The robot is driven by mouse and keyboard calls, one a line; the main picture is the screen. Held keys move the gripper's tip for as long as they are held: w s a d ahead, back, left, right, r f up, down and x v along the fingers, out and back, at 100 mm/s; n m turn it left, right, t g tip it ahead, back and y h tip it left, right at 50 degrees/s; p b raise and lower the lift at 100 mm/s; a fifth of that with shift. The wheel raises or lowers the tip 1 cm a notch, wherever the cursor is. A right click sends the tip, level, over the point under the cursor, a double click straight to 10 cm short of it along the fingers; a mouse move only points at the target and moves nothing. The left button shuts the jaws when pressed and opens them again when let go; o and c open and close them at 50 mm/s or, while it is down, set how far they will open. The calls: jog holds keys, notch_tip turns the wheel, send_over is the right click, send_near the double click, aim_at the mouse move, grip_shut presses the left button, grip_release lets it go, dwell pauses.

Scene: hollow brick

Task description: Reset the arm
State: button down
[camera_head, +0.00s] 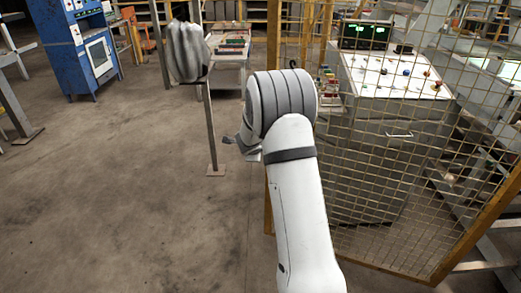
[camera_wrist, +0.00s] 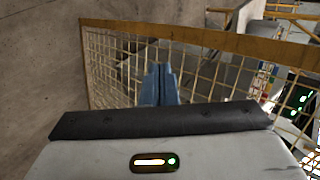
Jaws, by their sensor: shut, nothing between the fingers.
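My arm rises from the bottom of the head view and bends at a grey-banded joint in the middle. In the wrist view, my gripper (camera_wrist: 160,82) shows as two blue-grey fingers pressed together, with nothing between them. They stand above the dark edge of my wrist housing, with the mesh fence (camera_wrist: 215,75) behind them. I cannot tell whether they touch the mesh. In the head view the gripper is mostly hidden by my arm; only small grey parts stick out left of the joint.
In the head view, the yellow-framed mesh fence (camera_head: 449,262) stands close to my arm's right, before a control cabinet (camera_head: 370,150). A post (camera_head: 209,130) with a grey wrapped bundle (camera_head: 187,52) stands ahead. A blue machine (camera_head: 84,50) is far left. The concrete floor (camera_head: 110,210) at left is clear.

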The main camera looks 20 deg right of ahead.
jog(key=s+a+r+n+t+y, duration=0.1)
jog(key=s+a+r+n+y, duration=0.2)
jog(key=a+r, duration=0.35)
jog(key=s+a+r+n+t+y, duration=0.1)
jog(key=s+a+r+n, duration=0.35)
jog(key=r, duration=0.25)
jog(key=s+a+r+n+g+y, duration=0.3)
jog(key=s+a+n, duration=0.35)
jog(key=s, duration=0.55)
jog(key=s+d+n+g+h, duration=0.2)
jog(key=s+n, duration=0.7)
jog(key=s, duration=1.4)
jog(key=shift+s+d+f+n+g+p, duration=0.2)
jog(key=shift+d+n+g+p, duration=0.15)
jog(key=shift+g, duration=0.55)
